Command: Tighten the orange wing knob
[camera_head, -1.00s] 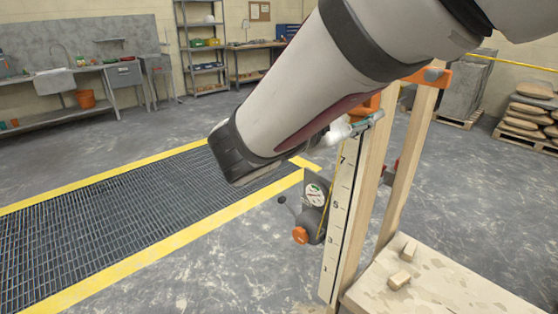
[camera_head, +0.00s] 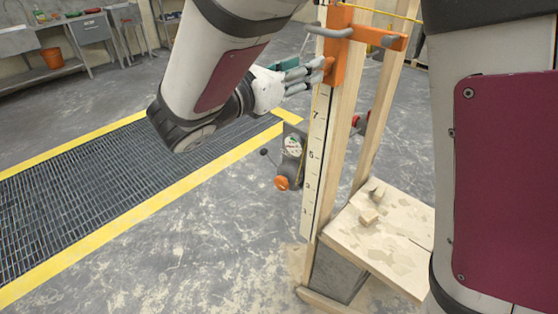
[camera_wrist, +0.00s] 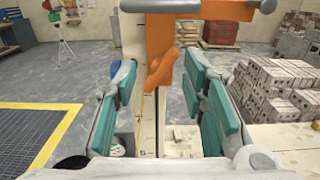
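The orange wing knob (camera_wrist: 162,70) hangs at the front of an orange clamp bracket (camera_wrist: 171,27) on a wooden post. In the head view the wing knob (camera_head: 328,65) shows small at the bracket's (camera_head: 341,50) lower left, near my fingertips. My gripper (camera_head: 308,72) reaches in from the left at the height of the knob. In the wrist view my gripper (camera_wrist: 160,80) is open, with one teal-padded finger on each side of the knob and visible gaps between. I cannot tell how far the knob reaches in between the pads.
A numbered white scale board (camera_head: 316,160) runs down the post. A grey device with a round orange knob (camera_head: 282,183) is beside it, lower down. A plaster-spotted board (camera_head: 385,240) carries small blocks. Stacked bricks (camera_wrist: 280,88) stand right in the wrist view. Floor at left is clear.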

